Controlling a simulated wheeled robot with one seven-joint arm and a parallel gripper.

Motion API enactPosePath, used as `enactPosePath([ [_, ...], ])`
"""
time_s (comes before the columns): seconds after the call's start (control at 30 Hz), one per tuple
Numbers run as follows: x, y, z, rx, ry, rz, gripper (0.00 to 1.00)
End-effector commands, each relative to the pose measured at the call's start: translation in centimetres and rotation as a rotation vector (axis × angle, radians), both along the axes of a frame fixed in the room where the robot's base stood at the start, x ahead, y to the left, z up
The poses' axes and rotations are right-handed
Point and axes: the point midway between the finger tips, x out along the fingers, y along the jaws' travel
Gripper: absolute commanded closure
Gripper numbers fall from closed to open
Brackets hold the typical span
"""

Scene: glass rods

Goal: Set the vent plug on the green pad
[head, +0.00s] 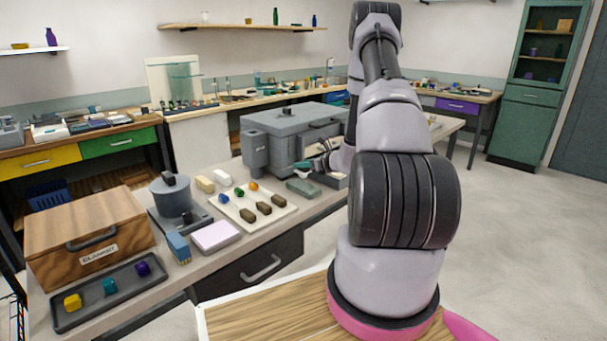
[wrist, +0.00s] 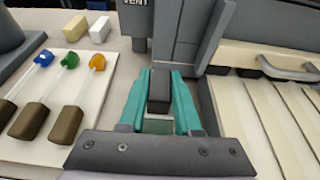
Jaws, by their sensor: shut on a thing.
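My gripper (wrist: 158,88) has teal fingers, shut on a dark grey block, the vent plug (wrist: 159,98), in the wrist view. In the head view my gripper (head: 304,166) is low at the front of the grey furnace box, partly hidden by my arm. The green pad (head: 303,187) lies on the bench just in front of the gripper. In the wrist view a patch of the green pad (wrist: 157,126) shows between the fingers, below the plug. I cannot tell whether the plug touches the pad.
The grey furnace box (head: 290,133) stands behind the gripper; a "VENT" label (wrist: 134,3) shows on its housing. A white tray (head: 236,206) with coloured glass rods lies to the left. A pale ribbed surface (wrist: 262,115) is on the right. A wooden box (head: 85,230) stands far left.

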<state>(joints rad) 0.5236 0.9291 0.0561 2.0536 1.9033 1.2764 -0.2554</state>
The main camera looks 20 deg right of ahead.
Motion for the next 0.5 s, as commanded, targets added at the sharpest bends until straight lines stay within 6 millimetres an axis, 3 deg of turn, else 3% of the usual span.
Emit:
enactPosePath([
  [0.2,-0.1,-0.1,-3.2,0.002,0.002,-0.002,1.0],
  [0.5,0.0,0.0,-3.4,0.0,0.001,-0.001,1.0],
])
